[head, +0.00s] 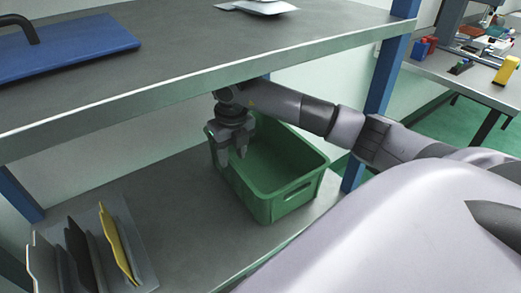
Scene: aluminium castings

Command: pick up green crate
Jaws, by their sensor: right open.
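The green crate (296,198) sits on the lower shelf, below the upper board. It is open at the top and its inside looks empty. A handle slot shows in its near right wall. My right gripper (233,158) is open at the crate's far left side, pointing down, with its fingers about the left rim. I cannot tell whether the fingers touch the wall. My right arm passes over the crate's back and hides part of its rim. My left gripper is not in view.
The upper shelf (190,85) hangs close above my right arm. A blue post (387,70) stands right of the crate. A rack with upright plates, one a yellow plate (114,240), stands at lower left. The lower shelf (185,215) is bare between them.

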